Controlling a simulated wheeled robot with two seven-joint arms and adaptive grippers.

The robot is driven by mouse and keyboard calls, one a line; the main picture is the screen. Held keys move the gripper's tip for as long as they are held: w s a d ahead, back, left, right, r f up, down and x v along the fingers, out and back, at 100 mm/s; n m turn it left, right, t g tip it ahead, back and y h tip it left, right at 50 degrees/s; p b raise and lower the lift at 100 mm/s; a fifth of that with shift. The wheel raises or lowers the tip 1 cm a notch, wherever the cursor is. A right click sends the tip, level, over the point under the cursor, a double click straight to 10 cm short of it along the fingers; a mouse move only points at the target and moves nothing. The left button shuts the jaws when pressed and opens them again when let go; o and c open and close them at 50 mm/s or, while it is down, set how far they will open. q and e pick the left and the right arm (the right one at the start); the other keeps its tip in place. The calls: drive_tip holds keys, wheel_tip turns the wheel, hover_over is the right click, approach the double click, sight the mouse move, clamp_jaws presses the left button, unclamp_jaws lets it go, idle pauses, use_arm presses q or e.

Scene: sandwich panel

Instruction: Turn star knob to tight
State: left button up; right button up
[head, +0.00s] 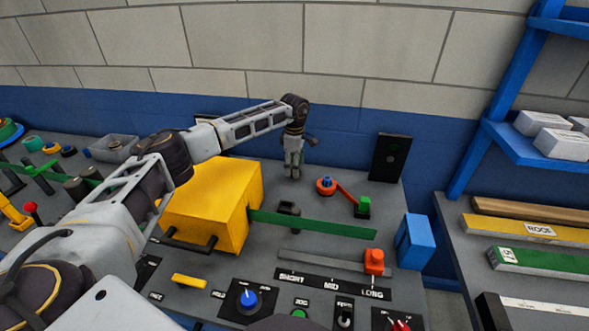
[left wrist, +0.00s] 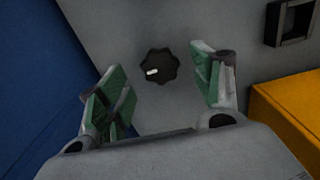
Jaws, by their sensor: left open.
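The star knob (left wrist: 158,66) is black with a lobed rim and a white mark that lies left of its middle in the left wrist view. It sits on the grey panel (left wrist: 180,108). My left gripper (left wrist: 160,84) is open, with its green-padded fingers on either side of the knob in that view and a visible gap to it. I cannot tell how far above the knob the fingertips are. In the head view the left gripper (head: 292,174) points down at the back of the panel, and the knob is hidden there. My right gripper is not in view.
A yellow box (head: 215,200) stands left of the gripper, with a green strip (head: 315,224) running right from it. A red lever with a blue hub (head: 326,186) is close on the right. A blue wall (head: 345,140) rises behind the panel.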

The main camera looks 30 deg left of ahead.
use_arm(q)
wheel_tip(320, 180, up, 10)
idle(0.5)
drive_tip(key=shift+f, duration=0.1)
idle(0.4)
